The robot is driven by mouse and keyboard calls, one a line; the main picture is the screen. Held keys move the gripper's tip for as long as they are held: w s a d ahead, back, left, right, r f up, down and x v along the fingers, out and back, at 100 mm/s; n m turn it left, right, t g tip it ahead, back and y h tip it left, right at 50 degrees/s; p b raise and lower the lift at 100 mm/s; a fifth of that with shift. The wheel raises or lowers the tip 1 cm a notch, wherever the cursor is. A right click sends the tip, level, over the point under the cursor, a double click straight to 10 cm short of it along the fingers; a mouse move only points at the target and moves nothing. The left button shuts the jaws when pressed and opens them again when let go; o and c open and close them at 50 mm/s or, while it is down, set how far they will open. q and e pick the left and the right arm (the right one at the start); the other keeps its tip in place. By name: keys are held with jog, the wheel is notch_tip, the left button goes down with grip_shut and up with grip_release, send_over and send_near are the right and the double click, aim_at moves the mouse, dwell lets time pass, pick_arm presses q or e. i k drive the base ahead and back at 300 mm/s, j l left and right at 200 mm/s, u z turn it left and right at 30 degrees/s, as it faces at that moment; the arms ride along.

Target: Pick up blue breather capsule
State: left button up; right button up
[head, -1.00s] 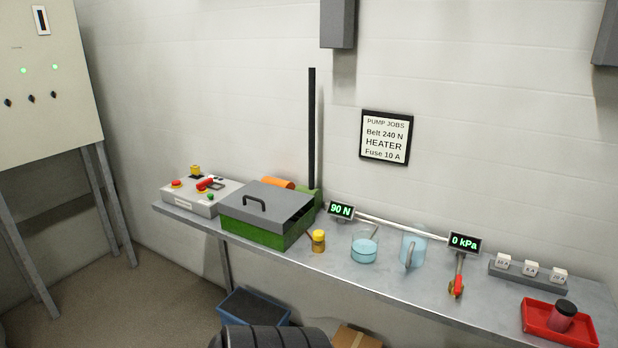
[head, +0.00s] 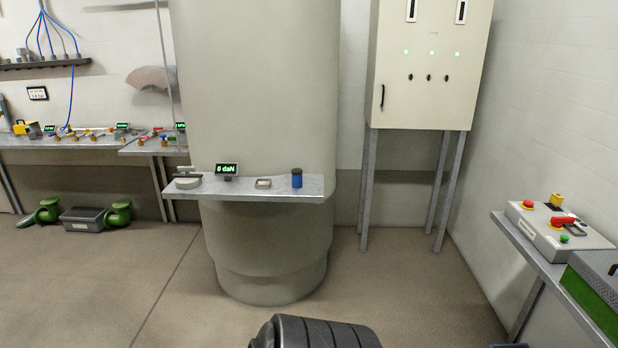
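A small blue cylinder with a dark top, which looks like the blue breather capsule (head: 297,179), stands upright near the right end of a narrow grey shelf (head: 245,195). The shelf is fixed to a thick round pillar, some distance in front of me. Neither of my grippers shows in the head view. A dark ribbed part of my own body is at the bottom edge.
On the shelf are a small display reading 0 daN (head: 227,170), a round grey device (head: 187,180) and a small grey block (head: 263,183). A tall cabinet (head: 430,65) on legs stands right of the pillar (head: 255,90). A bench (head: 535,258) lines the right wall. The floor before the pillar is clear.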

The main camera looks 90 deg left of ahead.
aim_at(296, 183)
jog(key=u, duration=2.85)
jog(key=i+l, duration=1.3)
jog(key=i+u, duration=0.05)
